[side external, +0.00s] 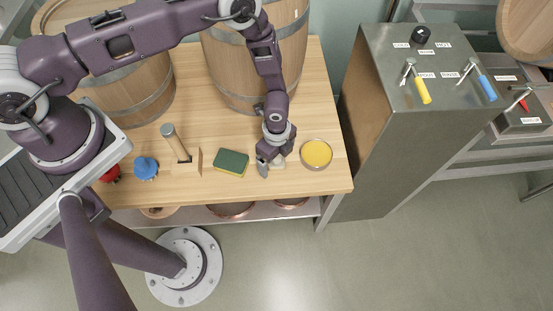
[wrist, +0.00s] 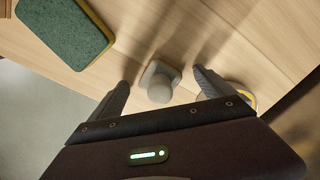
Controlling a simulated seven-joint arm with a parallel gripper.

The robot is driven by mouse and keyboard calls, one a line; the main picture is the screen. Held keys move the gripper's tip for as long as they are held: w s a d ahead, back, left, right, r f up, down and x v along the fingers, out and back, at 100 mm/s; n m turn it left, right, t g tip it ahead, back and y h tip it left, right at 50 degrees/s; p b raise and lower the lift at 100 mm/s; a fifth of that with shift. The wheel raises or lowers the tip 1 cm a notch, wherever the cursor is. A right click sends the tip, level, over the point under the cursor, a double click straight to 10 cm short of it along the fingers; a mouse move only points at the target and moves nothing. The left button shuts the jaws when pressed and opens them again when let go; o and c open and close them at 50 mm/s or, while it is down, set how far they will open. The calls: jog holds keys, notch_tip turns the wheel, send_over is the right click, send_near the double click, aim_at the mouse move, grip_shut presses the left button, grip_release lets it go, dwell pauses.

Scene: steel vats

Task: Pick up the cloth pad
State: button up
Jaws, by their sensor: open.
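My gripper (side external: 271,165) is open and points down over the front part of the wooden table. A small pale grey piece with a squarish base and a rounded top, likely the cloth pad (side external: 279,162), sits on the table at my fingers. In the wrist view the pale piece (wrist: 160,82) lies between my two spread fingers, with a gap on each side. Its material is hard to tell. In the side view my gripper hides part of it.
A green and yellow sponge (side external: 231,163) lies left of my gripper, and a round yellow-topped tin (side external: 316,153) stands close on the right. The table's front edge is near.

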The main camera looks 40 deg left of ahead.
jog(key=c, duration=1.6)
notch_tip(320, 180, up, 9)
jog(key=shift+f, duration=0.1)
jog(key=a+r+n, duration=0.5)
jog(key=r+n, duration=0.4)
jog(key=r, duration=0.4)
jog(key=a+r+n, duration=0.5)
jog(key=r+n, duration=0.4)
jog(key=r, duration=0.4)
jog(key=a, duration=0.7)
jog(key=shift+w+r, duration=0.1)
jog(key=shift+r, duration=0.05)
